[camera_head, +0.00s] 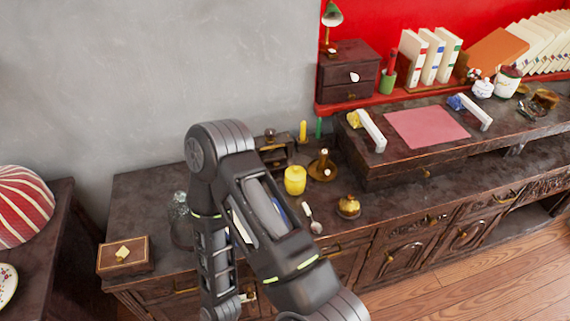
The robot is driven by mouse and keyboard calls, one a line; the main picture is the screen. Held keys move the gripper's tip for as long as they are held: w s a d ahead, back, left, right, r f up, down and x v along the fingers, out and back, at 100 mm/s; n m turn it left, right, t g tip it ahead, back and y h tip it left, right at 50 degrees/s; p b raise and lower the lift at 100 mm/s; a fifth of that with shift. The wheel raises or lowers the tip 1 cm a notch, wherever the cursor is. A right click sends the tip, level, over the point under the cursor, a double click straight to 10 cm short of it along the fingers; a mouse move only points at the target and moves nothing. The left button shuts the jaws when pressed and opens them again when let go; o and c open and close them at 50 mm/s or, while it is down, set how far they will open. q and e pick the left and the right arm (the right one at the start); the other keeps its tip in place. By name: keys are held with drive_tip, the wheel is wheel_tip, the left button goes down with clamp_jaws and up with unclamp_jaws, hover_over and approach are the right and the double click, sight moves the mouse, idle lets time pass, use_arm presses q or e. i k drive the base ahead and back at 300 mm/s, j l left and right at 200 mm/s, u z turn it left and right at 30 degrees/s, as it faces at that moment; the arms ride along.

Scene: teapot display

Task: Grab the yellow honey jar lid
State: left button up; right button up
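A yellow cylindrical jar (295,181) stands upright on the dark wooden cabinet top, just right of my arm. Its top is yellow too, but I cannot make out whether that is a separate lid. A small brown-and-gold lidded pot (348,206) stands to its right, nearer the cabinet's front edge. One of my arms bends across the middle of the view, and its far section runs down to the bottom edge. I see no gripper fingers. The arm hides part of the cabinet top left of the jar.
A wooden box (124,255) sits at the cabinet's left end. A raised dark desk section (390,165) bounds the right. Clear cabinet top (150,190) lies at left.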

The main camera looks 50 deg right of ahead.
sight(294, 173)
drive_tip(key=z, duration=0.4)
drive_tip(key=k+l+z, duration=0.1)
drive_tip(key=z, duration=0.75)
drive_tip(key=l+z, duration=0.15)
drive_tip(key=z, duration=0.3)
drive_tip(key=k, duration=0.05)
